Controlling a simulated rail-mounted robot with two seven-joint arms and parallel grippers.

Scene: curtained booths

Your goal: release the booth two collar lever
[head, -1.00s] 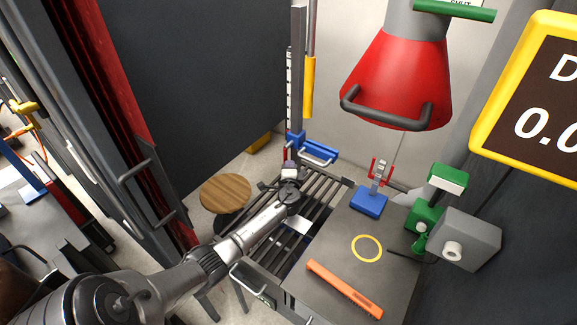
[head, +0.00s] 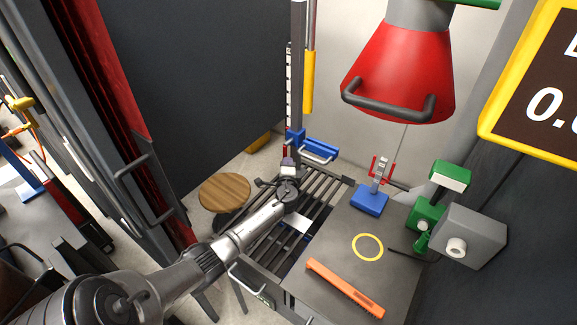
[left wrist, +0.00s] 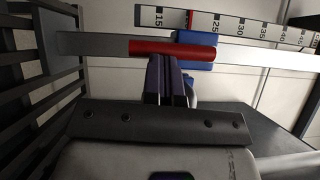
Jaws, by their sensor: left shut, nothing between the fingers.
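The blue collar (head: 297,137) sits on the upright grey post at the back of the slatted bench, and it also shows in the left wrist view (left wrist: 196,54). A red lever (left wrist: 165,48) sticks out from the collar there, lying along the post. My left gripper (head: 288,162) is just below the collar in the head view. In the left wrist view its fingers (left wrist: 168,62) are shut with nothing between them. Their tips are right at the red lever; I cannot tell whether they touch it. My right gripper is not in view.
A scale strip (left wrist: 240,24) runs beside the post. A red hood (head: 398,75) hangs at upper right. The bench top (head: 335,245) holds an orange bar (head: 345,288), a blue-based stand (head: 369,201) and a green-and-grey device (head: 470,237). A round wooden stool (head: 224,191) stands left.

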